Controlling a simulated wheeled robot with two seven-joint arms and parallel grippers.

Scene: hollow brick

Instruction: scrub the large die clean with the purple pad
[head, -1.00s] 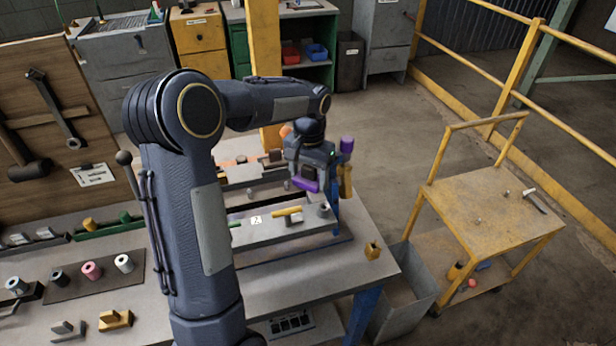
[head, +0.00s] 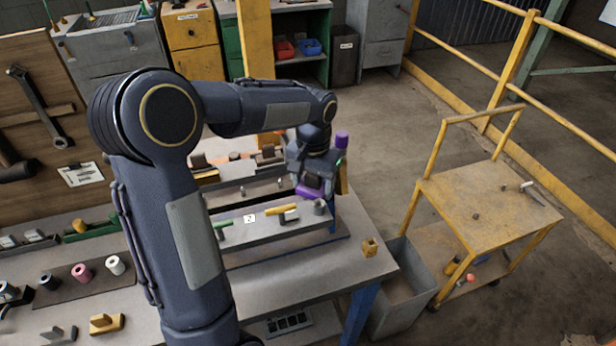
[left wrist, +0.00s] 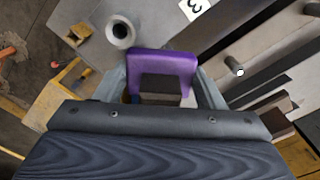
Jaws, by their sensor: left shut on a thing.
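My left gripper (head: 311,184) is shut on the dark block-like grip of the purple pad (head: 309,191). In the left wrist view the pad (left wrist: 160,63) lies across the fingertips, with the dark grip (left wrist: 160,88) between the fingers. The gripper is over the far right part of the bench. A grey round piece with a dark hole (head: 320,207) stands just in front of the pad; it also shows beside the pad in the left wrist view (left wrist: 121,32). I cannot tell for sure which piece is the large die. My right gripper is not in view.
A yellow block (head: 369,247) sits at the bench's right corner. A yellow-handled tool (head: 282,210) and a white number card (head: 250,218) lie on the grey plate. A grey bin (head: 403,285) and yellow cart (head: 488,203) stand to the right, with clear floor beyond.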

